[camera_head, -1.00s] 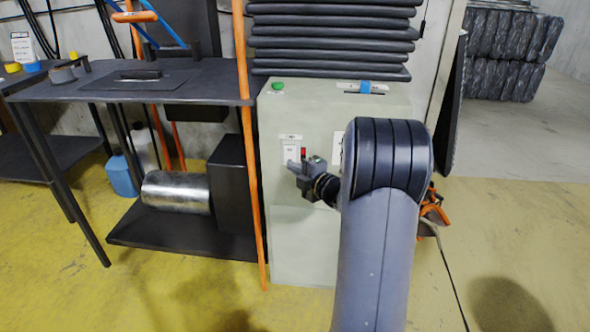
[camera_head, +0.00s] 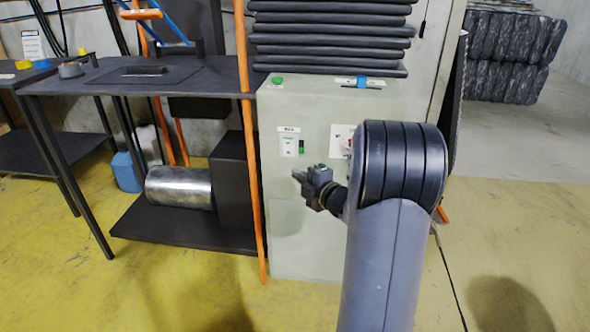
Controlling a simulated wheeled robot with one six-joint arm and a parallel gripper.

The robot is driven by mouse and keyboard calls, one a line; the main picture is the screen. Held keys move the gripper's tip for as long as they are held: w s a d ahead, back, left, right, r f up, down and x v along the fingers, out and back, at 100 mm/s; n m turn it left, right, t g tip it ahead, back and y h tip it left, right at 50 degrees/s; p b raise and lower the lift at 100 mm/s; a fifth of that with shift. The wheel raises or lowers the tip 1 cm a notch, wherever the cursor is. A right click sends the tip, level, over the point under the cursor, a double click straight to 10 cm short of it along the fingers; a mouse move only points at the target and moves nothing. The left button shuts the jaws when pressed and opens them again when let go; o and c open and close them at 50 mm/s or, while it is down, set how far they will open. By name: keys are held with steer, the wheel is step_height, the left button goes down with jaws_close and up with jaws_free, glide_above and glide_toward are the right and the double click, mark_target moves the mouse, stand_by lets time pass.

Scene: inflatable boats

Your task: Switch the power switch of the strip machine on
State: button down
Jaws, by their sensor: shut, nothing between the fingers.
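The strip machine (camera_head: 335,110) is a pale grey-green cabinet in the middle of the view. On its front, at the upper left, a small white plate (camera_head: 288,147) sits under a label. Beside it is the small dark power switch (camera_head: 302,147), which shows green on its lower part. My gripper (camera_head: 297,175) is shut and empty. It appears just below the switch, pointing left, with a visible gap between them in the picture. Its distance from the front panel is hard to tell.
An orange post (camera_head: 247,150) stands along the machine's left side. A dark table (camera_head: 120,80) and low shelf with a metal roll (camera_head: 178,187) are at the left. A second panel with a red part (camera_head: 349,143) is partly hidden by my arm. Open floor lies right.

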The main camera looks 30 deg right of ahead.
steer(key=v, duration=0.6)
steer(key=shift+s+f+p, duration=0.15)
steer(key=shift+f+p, duration=0.3)
steer(key=shift+f, duration=0.05)
